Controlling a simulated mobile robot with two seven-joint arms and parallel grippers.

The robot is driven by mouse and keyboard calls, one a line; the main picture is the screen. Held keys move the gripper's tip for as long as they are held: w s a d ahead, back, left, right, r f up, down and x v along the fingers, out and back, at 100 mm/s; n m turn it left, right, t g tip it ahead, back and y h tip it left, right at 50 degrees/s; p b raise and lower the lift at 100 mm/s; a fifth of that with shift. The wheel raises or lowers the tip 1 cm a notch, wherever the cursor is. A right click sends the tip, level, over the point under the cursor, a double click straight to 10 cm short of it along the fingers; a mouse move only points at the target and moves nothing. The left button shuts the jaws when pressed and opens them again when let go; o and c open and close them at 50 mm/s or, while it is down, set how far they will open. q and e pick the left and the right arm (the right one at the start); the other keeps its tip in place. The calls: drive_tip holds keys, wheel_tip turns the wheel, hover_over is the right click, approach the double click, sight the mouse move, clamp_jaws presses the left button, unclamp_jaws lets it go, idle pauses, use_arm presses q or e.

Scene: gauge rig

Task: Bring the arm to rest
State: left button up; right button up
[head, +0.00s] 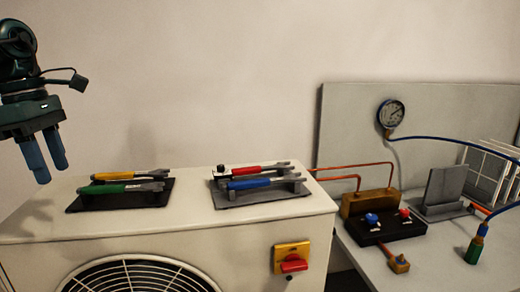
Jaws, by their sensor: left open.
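My left gripper (51,172) hangs at the upper left with its blue fingers pointing down. It is open, with nothing between the fingers, and it is in the air near the left end of the white outdoor unit (190,230). A black holder (120,202) on the unit carries a yellow-handled tool (125,176) and a green-handled tool (115,188). A grey holder (258,196) carries a red-handled tool (250,170) and a blue-handled tool (250,183). My right gripper is not in view.
A red switch (292,263) sits on the unit's front.

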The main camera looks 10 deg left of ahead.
use_arm(q)
drive_tip(key=s+a+f+n+t+h, duration=0.15)
drive_tip(key=a+f+h, duration=0.25)
drive_tip(key=f, duration=0.4)
drive_tip(key=s+a+f+n+h, duration=0.2)
drive_tip(key=s+a+f+h, duration=0.15)
drive_tip(key=f, duration=0.45)
drive_tip(key=s+d+f+n+t+h, duration=0.1)
drive_tip(key=s+d+f+t+h, duration=0.15)
drive_tip(key=f, duration=0.45)
drive_tip(key=s+d+f+n+t+h, duration=0.1)
drive_tip(key=s+d+f+n+h, duration=0.1)
drive_tip(key=d+f+h, duration=0.3)
drive_tip(key=w+d+f+n+t+y, duration=0.2)
drive_tip(key=d+f+n+t+y, duration=0.4)
drive_tip(key=n, duration=0.7)
drive_tip(key=w+d+f+n+t+y, duration=0.1)
drive_tip(key=d+f+n+t+y, duration=0.45)
drive_tip(key=n, duration=0.75)
drive_tip(key=s+d+f+n+g+y, duration=0.1)
drive_tip(key=s+d+f+n+g, duration=0.7)
drive_tip(key=n, duration=0.3)
drive_tip(key=w+d+n+t+p, duration=0.1)
drive_tip(key=d+n+t, duration=0.1)
drive_tip(key=d+n, duration=0.2)
drive_tip(key=shift+d+r, duration=0.3)
drive_tip(key=shift+d, duration=0.75)
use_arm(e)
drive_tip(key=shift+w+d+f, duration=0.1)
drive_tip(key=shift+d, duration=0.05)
